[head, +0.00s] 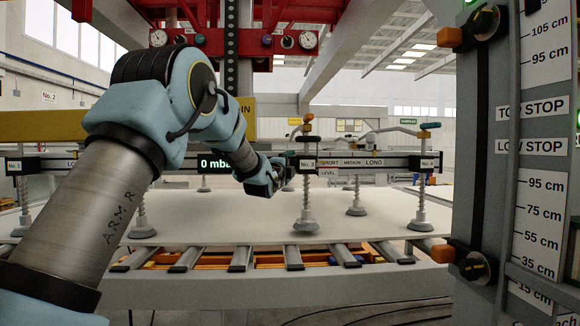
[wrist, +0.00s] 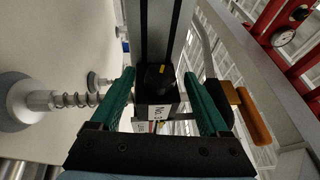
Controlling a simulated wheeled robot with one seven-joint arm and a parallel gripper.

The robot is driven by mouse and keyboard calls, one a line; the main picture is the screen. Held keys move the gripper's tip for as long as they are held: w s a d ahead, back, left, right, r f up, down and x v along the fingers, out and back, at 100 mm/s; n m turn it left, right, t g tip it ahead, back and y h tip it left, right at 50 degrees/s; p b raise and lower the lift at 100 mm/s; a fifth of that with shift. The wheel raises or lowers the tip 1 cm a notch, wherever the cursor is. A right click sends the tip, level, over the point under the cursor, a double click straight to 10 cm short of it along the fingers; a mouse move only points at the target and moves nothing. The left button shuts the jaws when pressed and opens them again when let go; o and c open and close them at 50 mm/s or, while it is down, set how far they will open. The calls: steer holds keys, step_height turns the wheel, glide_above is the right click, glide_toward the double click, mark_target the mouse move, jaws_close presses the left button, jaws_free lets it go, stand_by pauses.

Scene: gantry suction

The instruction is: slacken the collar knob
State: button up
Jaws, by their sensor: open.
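My gripper (head: 277,170) is at the lifting beam, close to the left side of the collar plate marked No. 3 (head: 308,164). In the wrist view my gripper (wrist: 159,76) is open, with a green finger on each side. A round black knob (wrist: 157,79) with a yellow mark shows between the fingertips, with a gap to each finger. I cannot tell how deep it sits between them. Below the knob is a white label (wrist: 156,113) starting "No."; its number is unclear. In the head view my gripper hides the knob.
A suction cup (wrist: 28,102) on a sprung stem is left of the fingers. A lever with an orange handle (wrist: 254,118) stands close outside the right finger. A pale sheet (head: 260,232) lies below the beam on rollers. A scaled post (head: 490,160) stands at right.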

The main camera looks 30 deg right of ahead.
steer(key=shift+c, duration=0.3)
jaws_close()
steer(key=shift+r+p, duration=0.15)
steer(key=shift+p, duration=0.25)
steer(key=shift+r+g+y+p, duration=0.25)
steer(key=shift+y+p, duration=0.25)
steer(key=shift+p, duration=0.3)
steer(key=g+y+p, duration=0.1)
steer(key=p, duration=0.2)
steer(key=n+g+y+p, duration=0.1)
steer(key=p, duration=0.2)
steer(key=shift+r, duration=0.3)
steer(key=n+g+y+p, duration=0.1)
steer(key=p, duration=0.5)
steer(key=shift+g, duration=0.25)
steer(key=shift+p, duration=0.45)
steer(key=shift+f+g+p, duration=0.25)
steer(key=shift+g+p, duration=0.05)
steer(key=shift+p, duration=0.25)
